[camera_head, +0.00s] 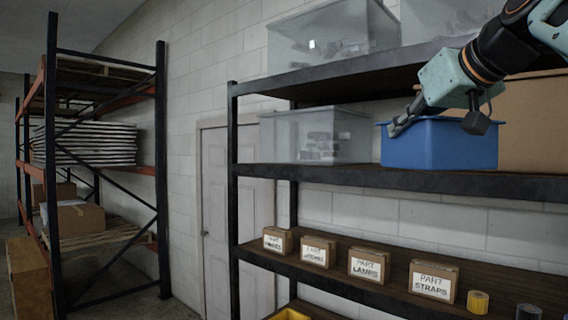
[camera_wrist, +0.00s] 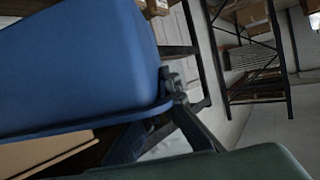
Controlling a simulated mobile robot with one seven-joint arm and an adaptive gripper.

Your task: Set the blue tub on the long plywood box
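The blue tub (camera_head: 438,145) stands upright on the upper shelf board at the right of the head view. It also fills the upper left of the wrist view (camera_wrist: 70,60). My gripper (camera_head: 402,125) is at the tub's left rim, pointing down and left. In the wrist view, my gripper (camera_wrist: 155,110) has one fingertip against the outside of the rim, while the other finger runs behind the rim. Its tip is hidden, so I cannot tell whether they clamp the wall. A long brown wooden box (camera_head: 28,268), possibly the plywood box, is on the floor at far left.
A clear bin (camera_head: 315,135) stands left of the tub, and a large cardboard box (camera_head: 535,125) is behind it at right. A shelf above (camera_head: 345,75) overhangs. Small labelled cartons (camera_head: 368,265) line the lower shelf. A pallet rack (camera_head: 105,150) stands at left.

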